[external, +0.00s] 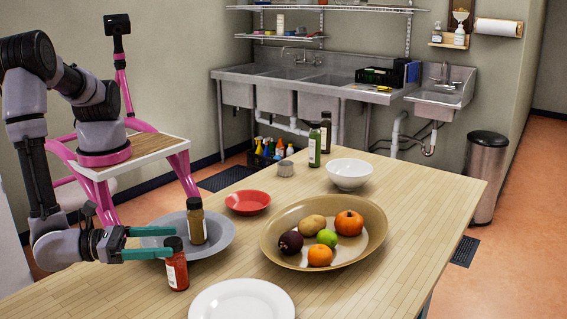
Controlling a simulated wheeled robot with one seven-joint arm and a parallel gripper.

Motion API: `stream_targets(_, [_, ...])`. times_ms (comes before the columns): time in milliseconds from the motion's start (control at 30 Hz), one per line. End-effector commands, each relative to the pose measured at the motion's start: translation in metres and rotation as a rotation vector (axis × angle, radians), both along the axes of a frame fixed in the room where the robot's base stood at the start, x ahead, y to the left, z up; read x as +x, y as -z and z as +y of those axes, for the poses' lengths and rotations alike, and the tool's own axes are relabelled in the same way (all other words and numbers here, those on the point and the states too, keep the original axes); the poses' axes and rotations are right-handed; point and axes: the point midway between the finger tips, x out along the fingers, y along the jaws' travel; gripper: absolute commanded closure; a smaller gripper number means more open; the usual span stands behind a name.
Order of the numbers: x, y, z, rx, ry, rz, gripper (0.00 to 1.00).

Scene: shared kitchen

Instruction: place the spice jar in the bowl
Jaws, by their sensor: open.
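A red spice jar (177,271) with a dark cap and white label stands upright on the wooden table near its left edge. A second jar (196,225), tan with a dark cap, stands in the wide grey dish (224,242) just behind it. My gripper (173,242) has teal fingers, is open and points right. The red jar's cap shows between its fingertips; whether they touch it, I cannot tell. A white bowl (350,176) stands toward the back right and looks empty from outside. A small red bowl (248,203) sits behind the grey dish.
A large tan platter (278,250) with fruit and vegetables fills the table's middle. A white plate (242,302) lies at the front. Two bottles (314,148) (326,132) and a small tin (286,168) stand at the back. The table's right side is clear.

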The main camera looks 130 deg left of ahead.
Motion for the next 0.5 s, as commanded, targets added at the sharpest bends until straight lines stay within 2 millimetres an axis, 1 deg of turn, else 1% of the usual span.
stream_targets(133, [0.008,0.0,0.007,-0.001,-0.001,-0.001,0.17])
stream_targets(300, [0.029,0.001,0.024,-0.001,-0.003,-0.001,0.17])
stream_targets(400, [0.038,0.0,0.032,0.0,-0.001,0.0,0.17])
stream_targets(500, [0.042,0.001,0.036,0.0,-0.001,0.0,0.17])
